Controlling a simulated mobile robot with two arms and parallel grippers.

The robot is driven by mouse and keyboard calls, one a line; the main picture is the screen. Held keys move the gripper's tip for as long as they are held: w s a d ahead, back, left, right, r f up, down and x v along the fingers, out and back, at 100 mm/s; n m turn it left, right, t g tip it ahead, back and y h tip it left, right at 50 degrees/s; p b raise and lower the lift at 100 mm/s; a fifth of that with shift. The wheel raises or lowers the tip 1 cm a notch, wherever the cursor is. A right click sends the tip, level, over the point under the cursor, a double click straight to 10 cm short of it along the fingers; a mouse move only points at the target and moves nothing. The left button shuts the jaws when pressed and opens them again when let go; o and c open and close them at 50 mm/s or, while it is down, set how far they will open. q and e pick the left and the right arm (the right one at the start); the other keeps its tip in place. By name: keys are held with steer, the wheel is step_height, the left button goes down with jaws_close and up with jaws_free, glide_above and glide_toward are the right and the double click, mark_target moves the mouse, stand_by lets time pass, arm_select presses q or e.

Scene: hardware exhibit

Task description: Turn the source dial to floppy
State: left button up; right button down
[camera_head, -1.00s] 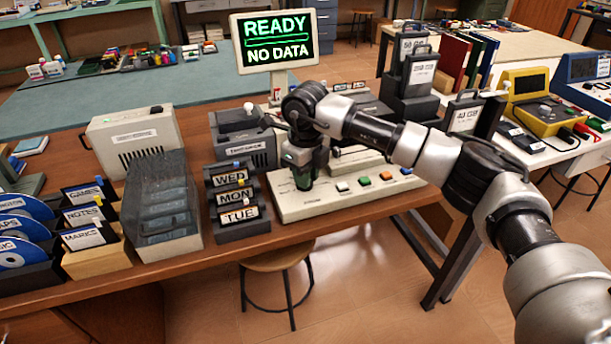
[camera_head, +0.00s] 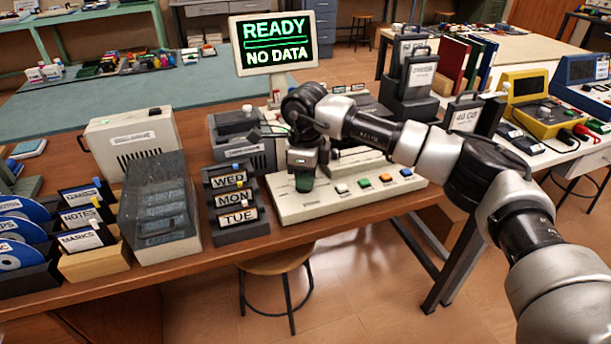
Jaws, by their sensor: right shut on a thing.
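A cream control panel (camera_head: 345,203) lies on the wooden bench, with several coloured buttons along its right part. My right gripper (camera_head: 304,181) points down over the left part of the panel, at the panel surface. It is shut on what appears to be the source dial, which the fingers and wrist hide almost wholly. The dial's pointer and labels cannot be read. My left gripper is not in view.
Left of the panel stand a rack of WED, MON and TUE cartridges (camera_head: 236,199), a clear-lidded disk box (camera_head: 159,212) and a beige drive unit (camera_head: 133,142). A grey drive (camera_head: 243,150) stands behind the gripper. A stool (camera_head: 277,262) is under the bench front.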

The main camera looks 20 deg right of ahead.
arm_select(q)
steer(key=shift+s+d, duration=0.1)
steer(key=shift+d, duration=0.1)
arm_select(e)
steer(key=shift+r, duration=0.1)
steer(key=c, duration=1.1)
jaws_free()
steer(key=shift+r, duration=0.2)
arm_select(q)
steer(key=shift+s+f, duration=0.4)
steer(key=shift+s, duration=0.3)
arm_select(e)
step_height(320, 180, up, 10)
steer(key=shift+r, duration=0.15)
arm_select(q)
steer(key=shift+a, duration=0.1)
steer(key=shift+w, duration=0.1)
